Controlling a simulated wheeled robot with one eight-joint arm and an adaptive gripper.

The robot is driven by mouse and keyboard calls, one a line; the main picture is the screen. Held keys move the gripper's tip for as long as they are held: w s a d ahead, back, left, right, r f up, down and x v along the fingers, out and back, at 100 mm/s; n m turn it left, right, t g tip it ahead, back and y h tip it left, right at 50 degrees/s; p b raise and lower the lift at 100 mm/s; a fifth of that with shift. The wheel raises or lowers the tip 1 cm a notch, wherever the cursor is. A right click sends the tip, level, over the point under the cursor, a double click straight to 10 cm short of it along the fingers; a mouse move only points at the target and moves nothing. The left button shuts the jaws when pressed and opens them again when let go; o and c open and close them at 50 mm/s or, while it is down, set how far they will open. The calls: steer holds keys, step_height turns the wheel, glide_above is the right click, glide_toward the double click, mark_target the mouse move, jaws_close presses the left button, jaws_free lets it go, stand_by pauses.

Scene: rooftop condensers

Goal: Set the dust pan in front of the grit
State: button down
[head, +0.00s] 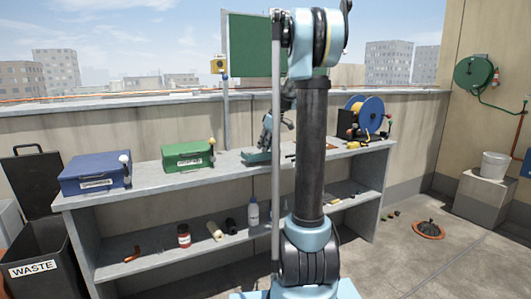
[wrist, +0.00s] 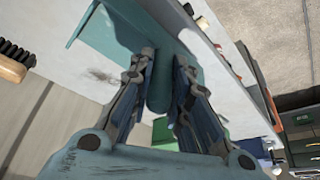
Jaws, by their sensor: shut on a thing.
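In the wrist view the teal dust pan (wrist: 125,22) has its flat pan near the top, over the pale bench top. Its rounded handle (wrist: 160,85) runs down between the fingers of my gripper (wrist: 162,95), which is shut on it. A dark smear of grit (wrist: 103,75) lies on the bench top, left of the handle and below the pan's edge in the picture. I cannot tell whether the pan touches the bench. In the head view my arm hides much of this part of the bench; a teal shape (head: 258,157) shows just left of it.
The bench (head: 140,189) carries a blue box (head: 94,174), a green box (head: 188,156) and a cable reel (head: 366,112). A brush (wrist: 12,62) shows at the wrist view's left edge. Bottles and small parts sit on the lower shelf. A waste bin (head: 38,268) stands left.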

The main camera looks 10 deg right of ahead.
steer(key=shift+f, duration=1.3)
steer(key=c, duration=1.5)
jaws_free()
steer(key=v, duration=1.2)
steer(key=s+a+f+m, duration=0.1)
steer(key=s+f+m, duration=0.1)
steer(key=s, duration=0.5)
steer(key=s+a+f+m, duration=0.1)
steer(key=s+a+f, duration=0.1)
steer(key=s, duration=0.5)
steer(key=s+f+m+h, duration=0.1)
steer(key=s+f+m, duration=0.1)
steer(key=s+f, duration=0.5)
steer(key=s+f+m+h, duration=0.1)
steer(key=s+f+m, duration=0.1)
steer(key=s+f, duration=0.5)
steer(key=s+f+m+h, duration=0.1)
steer(key=s+f+m, duration=0.2)
steer(key=s, duration=1)
step_height(320, 180, down, 4)
steer(key=shift+s+d+r+g, duration=0.1)
steer(key=shift+s+d+g, duration=0.05)
steer(key=shift+g, duration=0.15)
